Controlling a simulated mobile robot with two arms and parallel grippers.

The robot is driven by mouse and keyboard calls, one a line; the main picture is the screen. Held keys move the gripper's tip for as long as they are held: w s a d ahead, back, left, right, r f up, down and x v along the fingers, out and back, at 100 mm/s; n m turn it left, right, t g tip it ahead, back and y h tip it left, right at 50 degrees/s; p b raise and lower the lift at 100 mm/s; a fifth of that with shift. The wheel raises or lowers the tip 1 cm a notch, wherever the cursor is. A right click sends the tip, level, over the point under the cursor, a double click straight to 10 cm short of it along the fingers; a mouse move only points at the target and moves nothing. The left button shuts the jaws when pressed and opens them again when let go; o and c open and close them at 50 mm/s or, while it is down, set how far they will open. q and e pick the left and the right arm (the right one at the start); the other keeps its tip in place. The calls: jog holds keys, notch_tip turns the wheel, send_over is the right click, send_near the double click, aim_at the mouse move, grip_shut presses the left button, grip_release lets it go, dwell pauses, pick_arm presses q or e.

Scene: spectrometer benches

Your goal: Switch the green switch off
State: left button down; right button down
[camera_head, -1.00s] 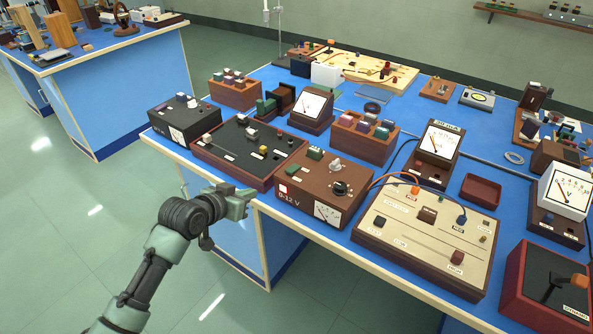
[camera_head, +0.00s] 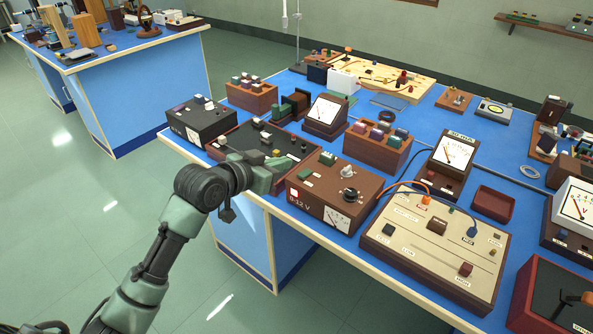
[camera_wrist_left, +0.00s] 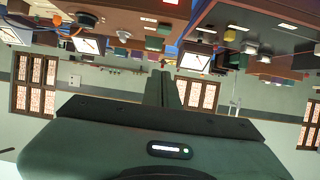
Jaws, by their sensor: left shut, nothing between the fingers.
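The brown 0-12 V supply box (camera_head: 320,206) stands near the front edge of the blue bench. I cannot tell the switch's position. My left gripper (camera_head: 284,171) is shut and empty, just left of the box and level with its top, close to the green switch. In the left wrist view, which looks upside down, the shut fingers (camera_wrist_left: 171,88) point at the brown box, where a green block (camera_wrist_left: 154,43) shows. My right gripper is not in view.
A dark panel box (camera_head: 240,140) with small switches lies just behind and left of my gripper. Free floor lies left.

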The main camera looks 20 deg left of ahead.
pick_arm(q)
send_over(297, 181)
jog(key=f, duration=0.3)
jog(key=shift+w+d+p, duration=0.15)
jog(key=shift+w+p, duration=0.2)
jog(key=shift+s+f, duration=0.2)
jog(key=shift+f, duration=0.45)
jog(key=shift+s+f, duration=0.15)
jog(key=shift+f, duration=0.45)
jog(key=shift+s+f, duration=0.1)
jog(key=shift+f, duration=0.45)
